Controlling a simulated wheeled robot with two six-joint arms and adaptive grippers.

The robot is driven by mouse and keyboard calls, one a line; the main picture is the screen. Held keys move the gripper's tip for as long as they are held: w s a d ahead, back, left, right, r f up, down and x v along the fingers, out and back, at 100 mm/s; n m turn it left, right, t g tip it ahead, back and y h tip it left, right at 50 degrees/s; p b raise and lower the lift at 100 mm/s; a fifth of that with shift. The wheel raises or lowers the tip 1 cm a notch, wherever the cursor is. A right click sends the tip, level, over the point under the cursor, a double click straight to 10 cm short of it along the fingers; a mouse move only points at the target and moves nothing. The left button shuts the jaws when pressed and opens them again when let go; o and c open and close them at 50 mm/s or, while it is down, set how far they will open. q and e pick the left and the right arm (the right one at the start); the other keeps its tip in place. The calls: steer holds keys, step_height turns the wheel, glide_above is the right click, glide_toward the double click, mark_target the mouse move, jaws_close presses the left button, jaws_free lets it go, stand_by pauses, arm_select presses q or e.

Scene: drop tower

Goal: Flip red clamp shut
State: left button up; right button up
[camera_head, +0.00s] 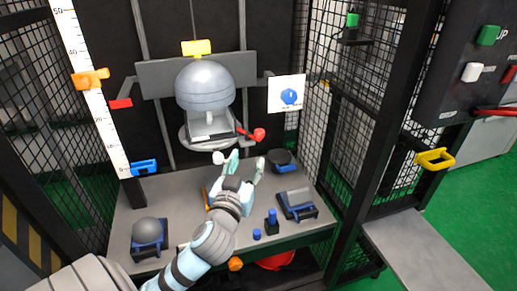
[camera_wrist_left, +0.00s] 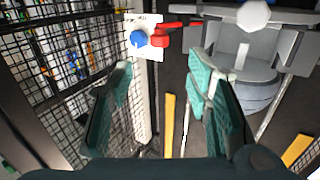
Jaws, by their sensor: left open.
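The red clamp (camera_head: 257,134) is a small lever with a rounded end, sticking out at the right of the grey carriage (camera_head: 190,142) under the domed helmet (camera_head: 205,85). It also shows in the left wrist view as a red lever (camera_wrist_left: 160,39) with a red bar, beside the white card. My left gripper (camera_head: 245,164) is open and empty, below the clamp and apart from it, over the bench. In the left wrist view its teal fingers (camera_wrist_left: 160,68) are spread, with the clamp beyond the gap. My right gripper is not in view.
The bench (camera_head: 180,190) holds a dark ball on a blue base (camera_head: 149,232), a grey block on a blue base (camera_head: 296,203) and small blue parts. A white card with a blue knob (camera_head: 289,96) hangs at the right. Mesh walls flank the tower. A red flat tab (camera_head: 121,104) is at left.

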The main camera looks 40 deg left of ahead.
mark_target(258, 135)
arm_select(q)
steer(key=b+x, duration=0.2)
steer(key=x, duration=1.1)
steer(key=shift+r, duration=0.15)
steer(key=shift+w+a, duration=0.3)
steer(key=shift+w, duration=0.2)
steer(key=shift+r, duration=0.1)
steer(key=c, duration=0.3)
jaws_close()
steer(key=shift+w+d+n+g+y, duration=0.1)
steer(key=shift+w+n+g+y, duration=0.25)
steer(key=shift+n+y, duration=0.3)
steer(key=shift+w+n+g+y+b, duration=0.1)
steer(key=shift+n+g+y+b, duration=0.15)
steer(key=shift+g+y+b, duration=0.25)
steer(key=shift+y, duration=0.35)
steer(key=shift+o, duration=1)
jaws_free()
steer(key=shift+o, duration=0.5)
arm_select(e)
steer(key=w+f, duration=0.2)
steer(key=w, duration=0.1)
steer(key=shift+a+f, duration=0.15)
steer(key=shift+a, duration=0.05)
